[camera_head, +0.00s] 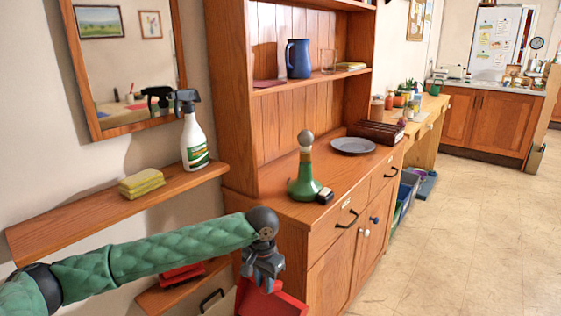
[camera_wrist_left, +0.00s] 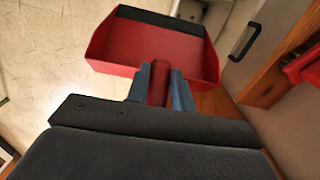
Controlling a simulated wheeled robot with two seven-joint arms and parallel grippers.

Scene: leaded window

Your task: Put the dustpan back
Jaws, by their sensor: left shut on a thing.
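The red dustpan (camera_wrist_left: 150,42) hangs from my left gripper (camera_wrist_left: 160,88), whose fingers are shut around its handle in the left wrist view. Its pan points away from the wrist, and the floor shows behind it. In the head view the left gripper (camera_head: 266,274) is in front of the wooden dresser, low down, and part of the dustpan (camera_head: 272,303) shows beneath it at the bottom edge. A low wooden shelf (camera_head: 160,299) with a red item (camera_head: 183,273) on it is left of the gripper. My right gripper is not in view.
An upper shelf (camera_head: 110,213) holds a spray bottle (camera_head: 194,145) and yellow sponges (camera_head: 141,184). The dresser (camera_head: 318,258) carries a green bottle-like object (camera_head: 305,178) and a grey plate (camera_head: 353,145). A dark handle (camera_head: 212,298) is near the lower shelf. Floor at right is clear.

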